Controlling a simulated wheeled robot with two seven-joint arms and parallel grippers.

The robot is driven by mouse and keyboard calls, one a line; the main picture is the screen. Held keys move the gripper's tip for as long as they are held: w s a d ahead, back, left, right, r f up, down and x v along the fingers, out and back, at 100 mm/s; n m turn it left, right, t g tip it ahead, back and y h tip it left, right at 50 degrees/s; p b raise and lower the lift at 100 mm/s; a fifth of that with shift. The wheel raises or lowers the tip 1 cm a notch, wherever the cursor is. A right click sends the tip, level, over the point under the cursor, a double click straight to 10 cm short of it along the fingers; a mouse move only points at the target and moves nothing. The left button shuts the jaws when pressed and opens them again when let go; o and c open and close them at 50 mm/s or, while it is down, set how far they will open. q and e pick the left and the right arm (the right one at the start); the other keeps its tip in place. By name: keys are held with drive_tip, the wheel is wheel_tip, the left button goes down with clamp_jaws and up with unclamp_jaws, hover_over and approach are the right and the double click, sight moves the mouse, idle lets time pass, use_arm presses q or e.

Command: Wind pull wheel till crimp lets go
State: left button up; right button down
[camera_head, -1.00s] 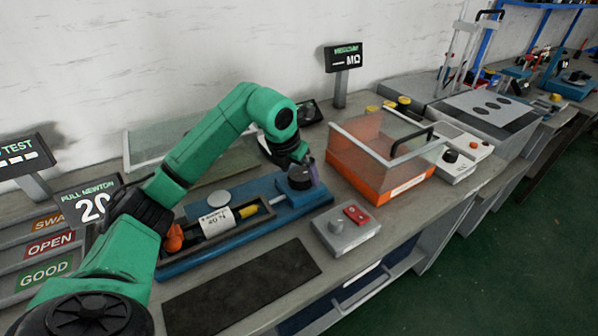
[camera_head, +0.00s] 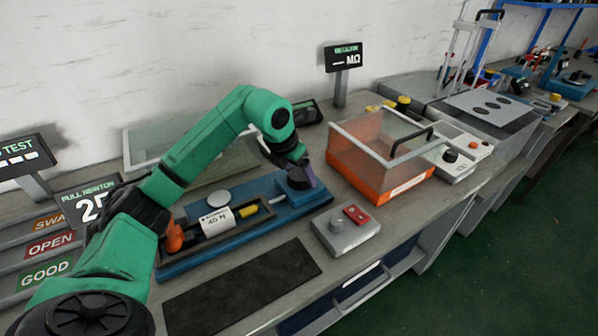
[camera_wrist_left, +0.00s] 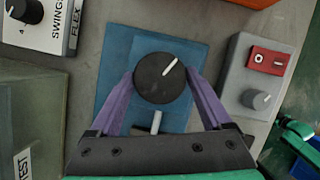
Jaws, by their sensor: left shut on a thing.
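The pull wheel is a dark round knob (camera_wrist_left: 160,78) with a white pointer line, pointing to the upper right in the left wrist view. It sits on the right end of the blue pull tester (camera_head: 320,201). My left gripper (camera_wrist_left: 160,85) has its purple fingers on both sides of the wheel and is shut on it. The tester bed holds a yellow piece (camera_head: 248,211), an orange piece (camera_head: 174,237) at its left end, and a white label (camera_head: 216,222). The crimp itself is too small to make out. The pull newton display (camera_head: 90,205) reads about 25, partly hidden by my arm. My right gripper is not in view.
A grey box with a red switch (camera_head: 356,214) stands right of the tester, close to the wheel. An orange clear-sided box (camera_head: 402,185) stands behind it. A dark mat (camera_head: 242,287) lies in front. Sorting trays marked OPEN and GOOD (camera_head: 46,270) are at left.

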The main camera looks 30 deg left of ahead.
use_arm(q)
drive_tip(key=m+h, duration=0.1)
drive_tip(key=m, duration=0.1)
drive_tip(key=m+p, duration=0.1)
drive_tip(key=m, duration=0.2)
drive_tip(key=shift+w+a+r+g+h, duration=0.1)
drive_tip(key=shift+a+r+g+h, duration=0.05)
drive_tip(key=shift+g+h, duration=0.25)
drive_tip(key=m+g+h+p, duration=0.1)
drive_tip(key=m, duration=0.2)
drive_tip(key=shift+w+m, duration=0.1)
drive_tip(key=shift+m, duration=0.3)
drive_tip(key=m+g+p, duration=0.1)
drive_tip(key=m, duration=0.1)
drive_tip(key=shift+m, duration=0.3)
drive_tip(key=m+g, duration=0.1)
drive_tip(key=m, duration=0.3)
drive_tip(key=shift+w+m+g+h, duration=0.2)
drive_tip(key=shift+m+g+h, duration=0.1)
drive_tip(key=shift+g+h, duration=0.1)
drive_tip(key=shift+w+m+g+y, duration=0.15)
drive_tip(key=shift+m+g, duration=0.25)
drive_tip(key=shift+m, duration=0.75)
drive_tip(key=shift+s+m+g+y, duration=0.15)
drive_tip(key=shift+m+g, duration=0.25)
drive_tip(key=shift+m, duration=0.75)
drive_tip(key=o, duration=1.2)
drive_tip(key=shift+c, duration=0.2)
drive_tip(key=shift+w+a, duration=0.1)
